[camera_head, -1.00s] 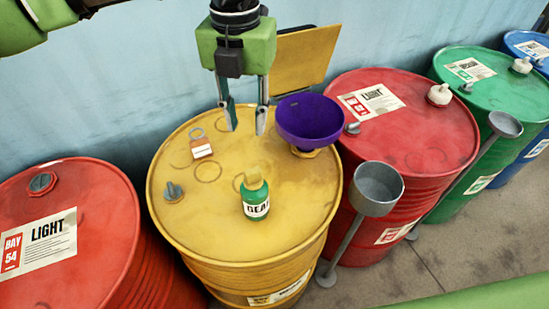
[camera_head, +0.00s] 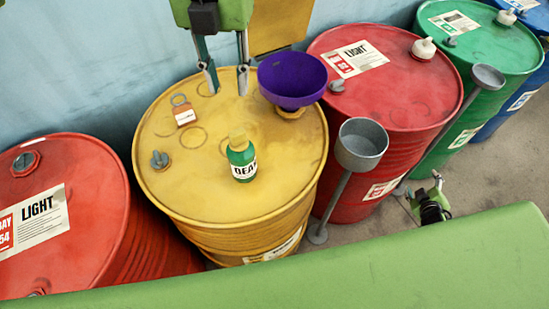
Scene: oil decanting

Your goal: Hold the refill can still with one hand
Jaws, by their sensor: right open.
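The refill can appears to be the small green bottle (camera_head: 242,160) with a yellow cap and a white label, partly readable. It stands upright on the yellow drum (camera_head: 185,200). My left gripper (camera_head: 228,90) is over the back of the same drum, fingers pointing down. It is open, with nothing between its fingers, and is behind the bottle, apart from it. My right gripper (camera_head: 426,190) is low at the right, in front of the drums and far from the bottle. It is open, and its lower part is hidden by a green surface in the foreground.
A purple funnel (camera_head: 291,78) sits at the yellow drum's back right, close to my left gripper. Grey cup-topped stands (camera_head: 361,145) rise in front of the drums. Red drums (camera_head: 60,170) flank the yellow one; a green drum (camera_head: 480,40) is further right.

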